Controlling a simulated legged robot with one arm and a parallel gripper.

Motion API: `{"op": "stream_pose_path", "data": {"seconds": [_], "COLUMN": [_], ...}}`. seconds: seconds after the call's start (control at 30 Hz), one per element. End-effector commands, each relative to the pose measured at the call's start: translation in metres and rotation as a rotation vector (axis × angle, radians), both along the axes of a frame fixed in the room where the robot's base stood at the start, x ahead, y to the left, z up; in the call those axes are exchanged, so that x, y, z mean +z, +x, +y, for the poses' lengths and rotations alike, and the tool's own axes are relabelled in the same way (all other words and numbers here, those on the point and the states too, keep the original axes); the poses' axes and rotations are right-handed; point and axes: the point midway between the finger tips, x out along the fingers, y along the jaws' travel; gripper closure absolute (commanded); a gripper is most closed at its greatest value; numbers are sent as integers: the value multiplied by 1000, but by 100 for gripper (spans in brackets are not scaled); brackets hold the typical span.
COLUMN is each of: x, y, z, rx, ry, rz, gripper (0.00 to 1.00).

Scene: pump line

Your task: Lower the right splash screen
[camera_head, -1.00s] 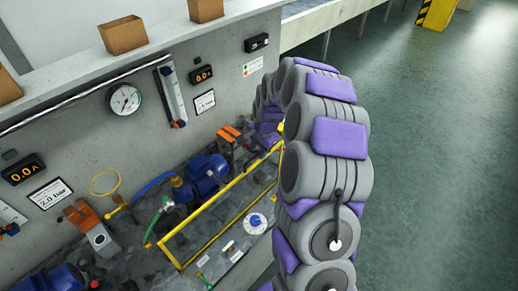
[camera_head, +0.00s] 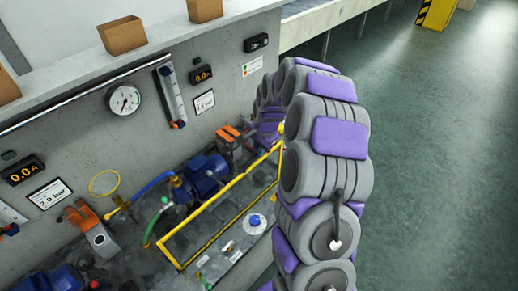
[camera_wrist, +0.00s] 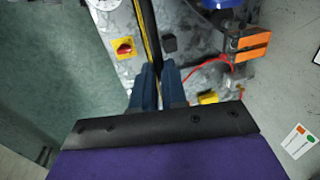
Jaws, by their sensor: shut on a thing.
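The right splash screen is a clear panel in a yellow frame (camera_head: 218,205), standing along the front of the pump bench in the head view. Its right end runs behind my arm. In the wrist view its dark bar with a yellow edge (camera_wrist: 151,30) runs from the top of the picture down between my fingers. My gripper (camera_wrist: 158,68) has its two blue fingers close together on this bar. The gripper itself is hidden behind my arm links in the head view. How far the screen is tilted is hard to tell.
A blue pump (camera_head: 205,173) with blue and green hoses stands behind the frame. A round blue-and-white dial (camera_head: 255,223) is on the bench front. A red knob on a yellow plate (camera_wrist: 126,47) and an orange block (camera_wrist: 250,45) flank the bar. Open floor (camera_head: 440,170) lies right.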

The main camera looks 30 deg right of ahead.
Motion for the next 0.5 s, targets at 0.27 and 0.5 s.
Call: {"op": "stream_pose_path", "data": {"seconds": [0.27,0.5], "x": [-28,-96], "y": [-1,-1], "z": [0,0], "rx": [-1,0], "ry": [0,1], "rz": [5,7], "gripper": [100,100]}}
